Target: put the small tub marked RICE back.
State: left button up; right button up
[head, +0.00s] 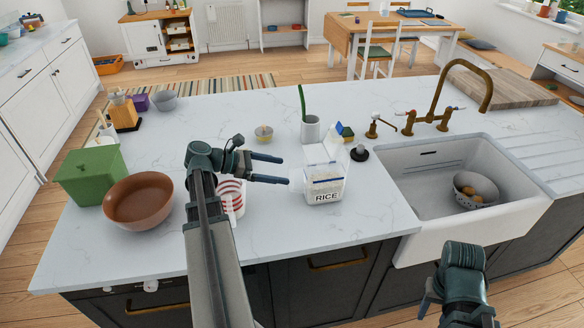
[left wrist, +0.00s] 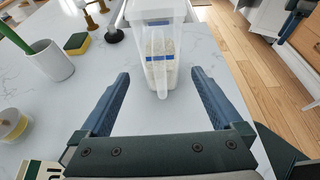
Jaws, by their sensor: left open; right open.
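The clear tub marked RICE (head: 324,187) stands upright on the white worktop, left of the sink, with pale grains inside. My left gripper (head: 285,170) is open just left of it in the head view, fingers pointing at it. In the left wrist view the tub (left wrist: 160,50) stands straight ahead, in line with the gap between the open fingertips (left wrist: 160,74).
A red-striped mug (head: 232,198) is partly behind my left arm. A white cup (head: 310,130) with a green stem, a sponge (head: 347,134) and a black stopper (head: 359,153) stand behind the tub. A brown bowl (head: 138,201) is left.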

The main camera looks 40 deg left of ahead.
pick_arm(q)
jog(key=shift+v, duration=0.95)
pick_arm(e)
jog(key=shift+r, duration=0.35)
pick_arm(q)
jog(key=shift+s+f, duration=0.1)
pick_arm(e)
jog(key=shift+s, duration=0.1)
